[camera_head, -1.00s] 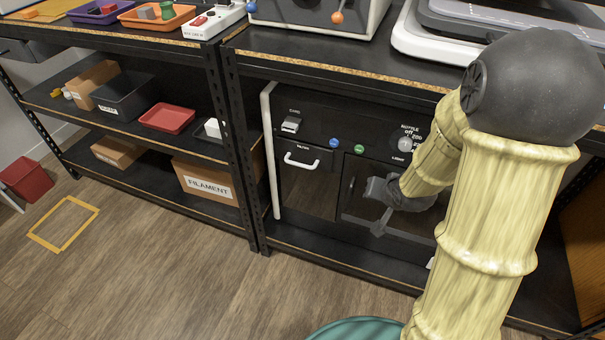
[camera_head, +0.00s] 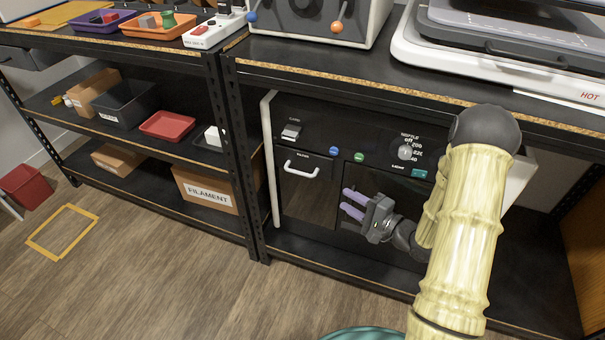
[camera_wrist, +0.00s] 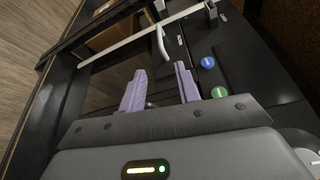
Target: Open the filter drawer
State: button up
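The filter drawer (camera_head: 308,200) is a dark front in the black machine on the middle right shelf. A small white label sits at its top, and it looks closed. Its white handle (camera_head: 302,167) is a bar below the label. In the wrist view the handle (camera_wrist: 161,43) shows beyond my fingertips. My gripper (camera_head: 345,200) has two lilac fingers, spread apart with nothing between them. It is to the right of and a little below the handle, in front of the neighbouring dark door, and does not touch the handle. The wrist view also shows my gripper (camera_wrist: 160,72) open.
A blue button (camera_head: 333,151), a green button (camera_head: 359,156) and a knob (camera_head: 405,152) lie on the panel above and right. A white upright frame edge (camera_head: 271,160) borders the drawer's left.

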aim_at(303, 174)
jog(key=b+x, duration=0.5)
jog(key=x, duration=1.1)
jog(key=shift+w+a, duration=0.1)
jog(key=shift+a, duration=0.15)
jog(key=shift+w+a, duration=0.3)
jog(key=shift+w, duration=0.1)
grip_shut()
